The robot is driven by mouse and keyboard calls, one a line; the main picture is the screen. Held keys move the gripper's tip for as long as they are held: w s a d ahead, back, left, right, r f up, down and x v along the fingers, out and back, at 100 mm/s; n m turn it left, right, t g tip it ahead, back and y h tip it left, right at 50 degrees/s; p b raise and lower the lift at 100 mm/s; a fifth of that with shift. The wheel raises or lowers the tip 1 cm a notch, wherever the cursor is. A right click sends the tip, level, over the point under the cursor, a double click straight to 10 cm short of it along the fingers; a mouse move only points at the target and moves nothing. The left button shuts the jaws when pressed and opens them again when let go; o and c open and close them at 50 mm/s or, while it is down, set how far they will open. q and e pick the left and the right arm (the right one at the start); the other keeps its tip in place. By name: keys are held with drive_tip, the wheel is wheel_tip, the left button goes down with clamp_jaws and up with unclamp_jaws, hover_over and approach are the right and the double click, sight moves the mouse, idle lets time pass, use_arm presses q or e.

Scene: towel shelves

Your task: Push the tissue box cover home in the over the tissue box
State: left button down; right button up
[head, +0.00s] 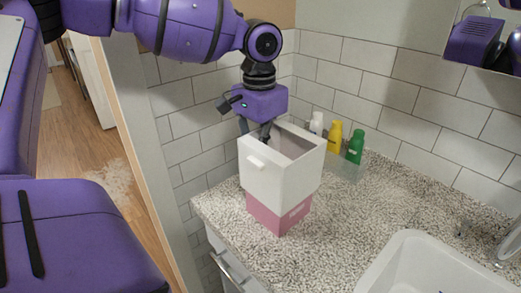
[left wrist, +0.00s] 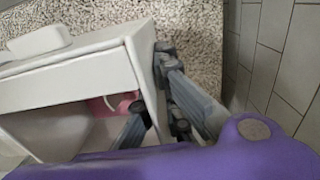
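The white tissue box cover (head: 267,177) sits around the upper part of the pink tissue box (head: 264,216) on the counter. The pink lower part shows below the cover's bottom edge. My left gripper (head: 256,138) is at the cover's back left rim. In the left wrist view, the gripper (left wrist: 151,82) has one finger outside and one inside the wall of the cover (left wrist: 75,70), closed on it. Some pink of the tissue box (left wrist: 112,103) shows inside. My right gripper is not in view.
White, yellow (head: 334,136) and green (head: 355,146) bottles stand in a clear tray (head: 343,170) behind the cover. A sink (head: 425,262) is at the lower right. A tiled wall closes the back. The speckled counter (head: 335,222) is clear at the front and right.

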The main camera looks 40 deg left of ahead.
sight(260, 129)
use_arm(q)
drive_tip(key=shift+f, duration=0.15)
drive_tip(key=c, duration=1.9)
unclamp_jaws()
drive_tip(key=shift+o, duration=0.2)
wheel_tip(260, 129, up, 12)
drive_tip(key=shift+r, duration=0.1)
drive_tip(key=shift+s, duration=0.1)
